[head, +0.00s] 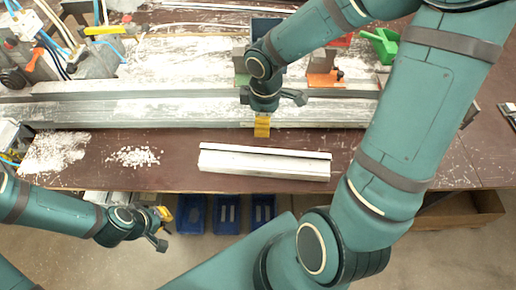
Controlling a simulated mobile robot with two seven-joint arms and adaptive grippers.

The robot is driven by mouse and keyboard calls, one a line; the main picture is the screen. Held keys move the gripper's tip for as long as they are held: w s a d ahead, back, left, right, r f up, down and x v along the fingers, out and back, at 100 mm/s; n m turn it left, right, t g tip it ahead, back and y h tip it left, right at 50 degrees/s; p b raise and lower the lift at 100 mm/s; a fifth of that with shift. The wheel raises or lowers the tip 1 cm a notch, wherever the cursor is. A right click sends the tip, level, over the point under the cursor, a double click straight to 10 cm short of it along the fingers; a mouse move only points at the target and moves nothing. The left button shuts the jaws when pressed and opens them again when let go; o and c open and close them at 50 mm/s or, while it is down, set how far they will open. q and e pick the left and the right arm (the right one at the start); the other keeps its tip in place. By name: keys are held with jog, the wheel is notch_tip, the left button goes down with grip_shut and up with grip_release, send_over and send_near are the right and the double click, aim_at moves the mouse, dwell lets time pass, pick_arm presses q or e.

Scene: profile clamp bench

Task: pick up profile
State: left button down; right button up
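A silvery-white profile (264,165), a long straight bar with a raised rail along its back, lies on the brown bench near its front edge. My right gripper (262,128) points down with yellow fingertips just behind the profile's middle in the head view. A narrow strip of bench shows between them, and nothing is seen in its fingers. I cannot tell how far those fingers are apart. My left gripper (163,226) is at the lower left, in front of the bench edge and away from the profile. Its fingers are partly hidden, so its opening is unclear.
A long metal rail (180,112) runs across the bench behind the profile. White chips (135,157) lie to its left. A green scoop (381,44) and an orange-based block (322,78) stand behind. Blue bins (228,214) sit below the bench.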

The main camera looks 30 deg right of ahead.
jog(key=b, duration=0.2)
send_over(262, 150)
jog(key=f, duration=0.7)
jog(key=shift+w+d+f, duration=0.15)
jog(key=shift+d+f, duration=0.2)
jog(key=shift+f, duration=0.05)
jog(key=shift+a+f+b, duration=0.2)
jog(key=shift+f+b, duration=0.45)
jog(key=shift+f, duration=0.8)
jog(key=shift+a+f+b, duration=0.15)
jog(key=shift+f+b, duration=0.45)
jog(key=shift+f, duration=0.8)
jog(key=shift+r, duration=0.1)
grip_shut()
